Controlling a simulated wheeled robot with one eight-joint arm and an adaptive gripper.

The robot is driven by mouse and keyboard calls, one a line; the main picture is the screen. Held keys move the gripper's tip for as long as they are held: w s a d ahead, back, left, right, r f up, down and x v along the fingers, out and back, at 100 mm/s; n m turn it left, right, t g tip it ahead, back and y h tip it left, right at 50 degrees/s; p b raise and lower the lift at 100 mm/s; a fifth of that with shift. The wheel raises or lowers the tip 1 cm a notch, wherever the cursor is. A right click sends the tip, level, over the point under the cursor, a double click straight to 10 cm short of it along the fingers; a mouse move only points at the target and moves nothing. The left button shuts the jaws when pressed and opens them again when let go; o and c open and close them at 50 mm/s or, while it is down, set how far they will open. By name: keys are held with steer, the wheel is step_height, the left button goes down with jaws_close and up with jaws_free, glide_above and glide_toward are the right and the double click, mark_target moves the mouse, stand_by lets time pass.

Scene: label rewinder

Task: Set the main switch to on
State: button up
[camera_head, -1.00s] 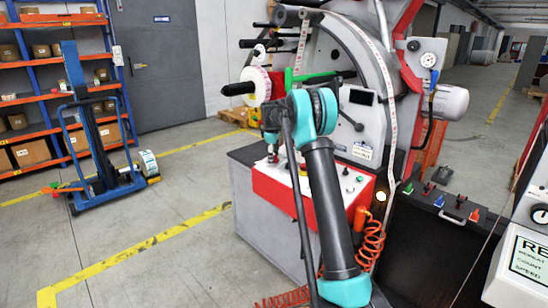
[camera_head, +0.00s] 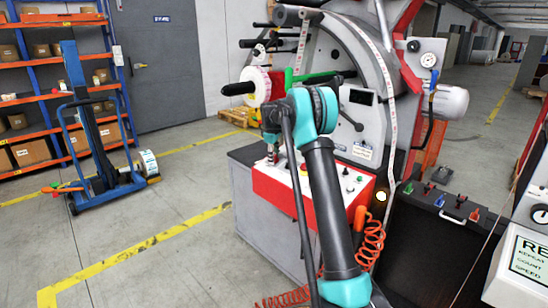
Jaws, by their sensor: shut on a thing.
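The label rewinder's red control panel (camera_head: 318,195) faces me, with small knobs and buttons on its sloped top. My arm reaches over the panel, and my gripper (camera_head: 272,158) points down at the panel's left end. It is small in the view and partly covered by my own arm. It is shut on what looks like the main switch, at the panel's left end. The switch is mostly hidden by the fingers, so its position cannot be read.
A white label roll (camera_head: 256,86) on a black spindle stands above the panel. A coiled orange hose (camera_head: 371,243) hangs at its right. A black box (camera_head: 432,240) with colored switches stands at right. A blue lift cart (camera_head: 106,165) is at left, with open floor between.

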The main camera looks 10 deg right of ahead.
steer(key=m, duration=0.5)
steer(key=m+h, duration=0.1)
steer(key=m, duration=0.4)
steer(key=shift+a+t, duration=0.1)
steer(key=shift+t, duration=0.2)
steer(key=shift+m, duration=0.3)
steer(key=o, duration=1.2)
steer(key=shift+c, duration=0.2)
steer(key=shift+s, duration=0.1)
steer(key=v, duration=1.2)
